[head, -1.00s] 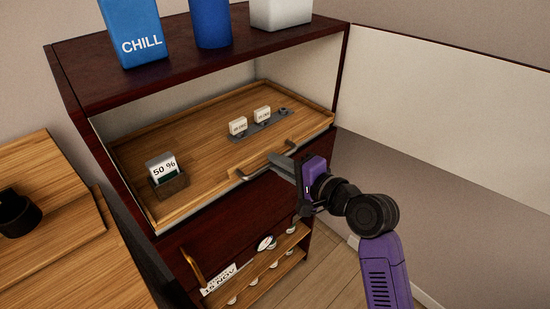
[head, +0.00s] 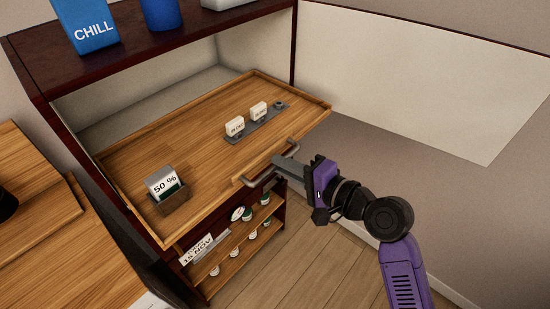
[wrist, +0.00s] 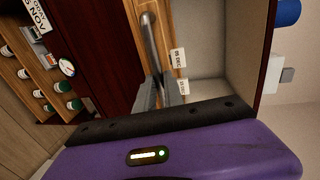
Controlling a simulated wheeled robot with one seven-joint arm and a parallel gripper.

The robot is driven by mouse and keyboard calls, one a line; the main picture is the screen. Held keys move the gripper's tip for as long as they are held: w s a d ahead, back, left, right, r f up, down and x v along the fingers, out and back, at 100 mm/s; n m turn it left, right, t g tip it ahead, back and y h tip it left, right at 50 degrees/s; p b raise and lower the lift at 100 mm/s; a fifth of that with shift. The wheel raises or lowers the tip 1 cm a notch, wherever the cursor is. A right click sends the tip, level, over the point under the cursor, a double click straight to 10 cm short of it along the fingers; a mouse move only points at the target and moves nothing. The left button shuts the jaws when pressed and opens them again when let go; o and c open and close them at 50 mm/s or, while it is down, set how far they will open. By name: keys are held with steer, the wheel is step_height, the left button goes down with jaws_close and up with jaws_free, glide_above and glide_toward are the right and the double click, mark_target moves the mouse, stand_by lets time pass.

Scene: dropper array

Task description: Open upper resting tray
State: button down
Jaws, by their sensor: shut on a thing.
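The upper resting tray (head: 140,148) is a wide wooden tray in a dark red cabinet. It is pulled out, with its front part standing well beyond the cabinet front. A grey metal bar handle (head: 248,182) runs along its front edge, and it also shows in the wrist view (wrist: 149,34). My gripper (head: 280,164) is shut on this handle, and its fingers (wrist: 157,92) meet around the bar in the wrist view. The fingers hide part of the handle.
On the tray stand a "50 %" card in a wooden box (head: 167,187) and two white date blocks (head: 259,111) on a grey strip. Blue containers (head: 88,28) stand on the cabinet top. Lower shelves (head: 268,213) hold several small jars. Floor (head: 310,250) is open at front right.

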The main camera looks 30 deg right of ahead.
steer(key=shift+s+d, duration=0.15)
steer(key=shift+s, duration=0.15)
steer(key=c, duration=1.5)
jaws_free()
steer(key=shift+o, duration=0.2)
steer(key=b+v, duration=0.1)
steer(key=v, duration=0.6)
steer(key=shift+s, duration=0.35)
steer(key=shift+d, duration=0.15)
